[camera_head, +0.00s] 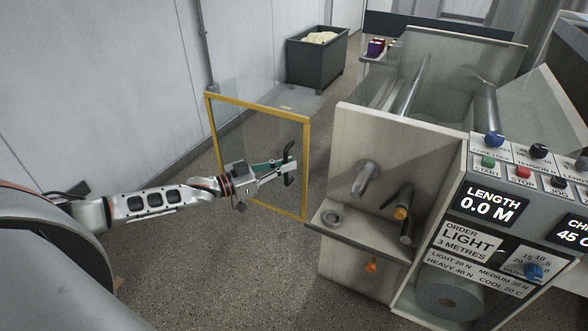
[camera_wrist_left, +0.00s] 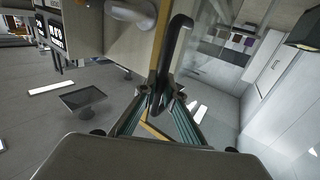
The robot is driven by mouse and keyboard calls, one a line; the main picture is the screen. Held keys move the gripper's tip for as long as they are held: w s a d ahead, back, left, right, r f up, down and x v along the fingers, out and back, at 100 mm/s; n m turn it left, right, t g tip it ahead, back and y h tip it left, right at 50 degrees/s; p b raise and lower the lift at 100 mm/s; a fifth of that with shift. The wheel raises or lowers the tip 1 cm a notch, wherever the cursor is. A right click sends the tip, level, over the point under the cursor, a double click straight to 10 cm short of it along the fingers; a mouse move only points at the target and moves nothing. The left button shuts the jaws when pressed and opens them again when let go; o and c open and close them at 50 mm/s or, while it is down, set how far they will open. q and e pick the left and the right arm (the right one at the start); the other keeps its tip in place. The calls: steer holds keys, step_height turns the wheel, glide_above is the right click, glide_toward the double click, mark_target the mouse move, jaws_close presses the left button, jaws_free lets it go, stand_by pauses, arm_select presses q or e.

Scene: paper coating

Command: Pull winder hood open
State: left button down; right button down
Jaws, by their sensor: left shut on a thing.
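The winder hood (camera_head: 258,152) is a clear panel in a yellow frame. It stands swung out to the left of the beige winder housing (camera_head: 350,140) in the head view. A dark curved handle (camera_head: 288,165) is on its right side. My left gripper (camera_head: 284,166) is shut on this handle. In the left wrist view the handle (camera_wrist_left: 176,50) rises from between the fingertips (camera_wrist_left: 160,98), with the yellow frame edge right behind it. My right gripper is not in view.
A control panel (camera_head: 520,175) with knobs and buttons is at the right. A small shelf (camera_head: 365,235) with a ring juts from the housing below metal shafts. A dark green bin (camera_head: 316,60) stands at the back. Floor around the hood is clear.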

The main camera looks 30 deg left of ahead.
arm_select(q)
steer(key=c, duration=2.4)
jaws_free()
steer(key=v, duration=1.2)
